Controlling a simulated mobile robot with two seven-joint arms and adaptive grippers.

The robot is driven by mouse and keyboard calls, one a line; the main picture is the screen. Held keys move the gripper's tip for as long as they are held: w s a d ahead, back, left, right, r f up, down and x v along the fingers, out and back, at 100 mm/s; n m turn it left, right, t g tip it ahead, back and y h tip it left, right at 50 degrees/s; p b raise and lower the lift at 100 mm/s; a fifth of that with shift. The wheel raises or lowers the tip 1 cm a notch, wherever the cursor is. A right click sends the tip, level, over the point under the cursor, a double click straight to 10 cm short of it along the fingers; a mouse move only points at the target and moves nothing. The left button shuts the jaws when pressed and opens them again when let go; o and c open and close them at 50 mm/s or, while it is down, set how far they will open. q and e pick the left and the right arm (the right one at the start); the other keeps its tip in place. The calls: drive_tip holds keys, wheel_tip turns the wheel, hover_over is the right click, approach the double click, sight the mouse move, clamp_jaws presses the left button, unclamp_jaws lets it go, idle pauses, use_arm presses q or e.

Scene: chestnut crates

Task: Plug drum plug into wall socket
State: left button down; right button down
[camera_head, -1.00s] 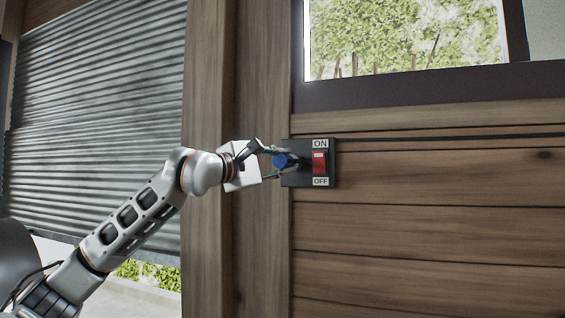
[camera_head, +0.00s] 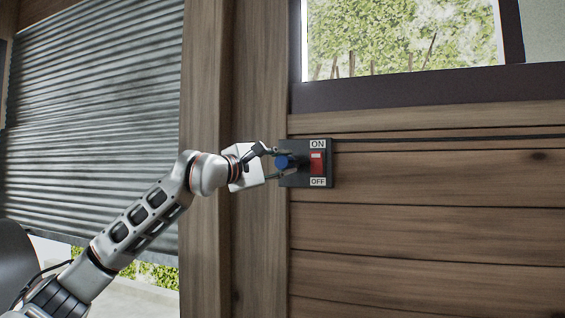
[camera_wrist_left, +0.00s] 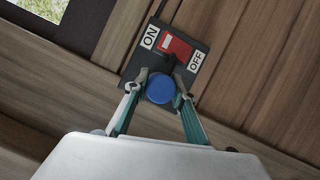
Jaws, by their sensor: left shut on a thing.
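The blue drum plug (camera_head: 282,162) is between the fingertips of my left gripper (camera_head: 276,163), which is shut on it. The plug is at the left part of the dark wall socket box (camera_head: 326,178), which has a red switch (camera_head: 317,162) between ON and OFF labels. In the left wrist view the round blue plug end (camera_wrist_left: 160,88) sits between the fingers (camera_wrist_left: 155,95), in front of the box (camera_wrist_left: 205,70). The plug's far side is hidden, so I cannot tell whether it is seated. My right gripper is not in view.
The box is on a wooden plank wall (camera_head: 430,235). A dark cable (camera_head: 450,138) runs along the wall to the right. A window (camera_head: 405,40) is above, and a corrugated metal shutter (camera_head: 95,110) is at left.

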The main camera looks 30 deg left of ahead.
use_arm(q)
drive_tip(key=shift+w+a, duration=0.15)
drive_tip(key=shift+w, duration=0.3)
drive_tip(key=c, duration=1.6)
unclamp_jaws()
drive_tip(key=s, duration=0.4)
drive_tip(key=s+a+f, duration=0.1)
drive_tip(key=s, duration=0.6)
drive_tip(key=shift+s+a+f, duration=0.15)
drive_tip(key=shift+s+a, duration=0.25)
